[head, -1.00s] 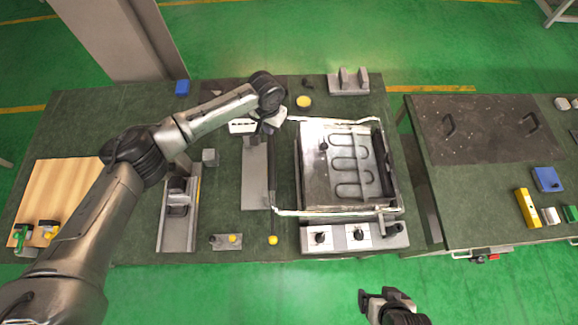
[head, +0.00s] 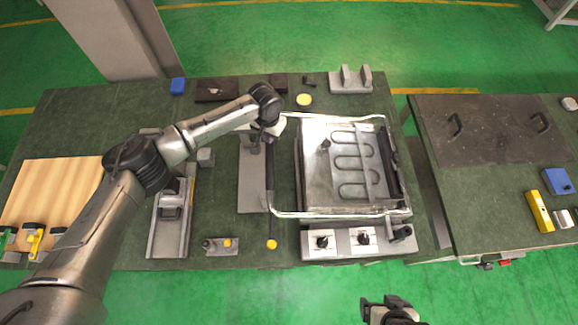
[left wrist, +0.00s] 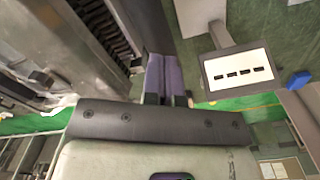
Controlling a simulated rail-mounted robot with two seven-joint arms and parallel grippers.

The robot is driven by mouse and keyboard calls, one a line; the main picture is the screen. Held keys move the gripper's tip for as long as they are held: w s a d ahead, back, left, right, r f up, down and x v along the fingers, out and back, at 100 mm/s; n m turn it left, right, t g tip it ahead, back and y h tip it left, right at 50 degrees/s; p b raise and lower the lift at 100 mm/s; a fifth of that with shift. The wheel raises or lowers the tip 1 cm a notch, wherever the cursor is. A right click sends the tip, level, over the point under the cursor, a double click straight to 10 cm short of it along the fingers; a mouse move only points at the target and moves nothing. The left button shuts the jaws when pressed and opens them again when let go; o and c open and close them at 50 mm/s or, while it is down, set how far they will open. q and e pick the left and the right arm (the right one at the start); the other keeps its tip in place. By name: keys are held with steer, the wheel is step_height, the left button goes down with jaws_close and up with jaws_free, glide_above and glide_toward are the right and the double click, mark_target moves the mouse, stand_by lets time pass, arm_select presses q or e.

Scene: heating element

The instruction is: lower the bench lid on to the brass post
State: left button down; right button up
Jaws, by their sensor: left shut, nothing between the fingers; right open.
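A dark speckled panel with two black handles (head: 490,128) lies on the right bench; I cannot tell whether it is the bench lid. No brass post is clearly identifiable. A yellow round piece (head: 304,100) stands at the back of the left bench, and a small yellow knob (head: 272,244) is near its front edge. My left gripper (head: 264,132) is shut and empty, above the bench just left of the heating unit (head: 350,165). Its closed fingers also show in the left wrist view (left wrist: 165,100). My right gripper (head: 380,303) is open and empty, in front of the bench.
A wire frame (head: 340,213) surrounds the heating unit. A grey plate (head: 252,180) lies left of it. A grey fixture (head: 170,215), wooden board (head: 50,195) and blue block (head: 178,86) occupy the left bench. A gap separates the benches.

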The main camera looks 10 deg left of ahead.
arm_select(q)
steer(key=shift+f, duration=0.65)
steer(key=shift+f, duration=0.4)
steer(key=shift+f+b, duration=0.5)
steer(key=shift+f, duration=0.05)
steer(key=shift+f+b, duration=0.3)
steer(key=shift+f, duration=0.35)
stand_by(0.5)
steer(key=shift+f, duration=0.45)
steer(key=shift+r, duration=0.15)
step_height(320, 180, up, 4)
steer(key=p, duration=0.4)
step_height(320, 180, up, 3)
steer(key=p, duration=0.3)
stand_by(0.3)
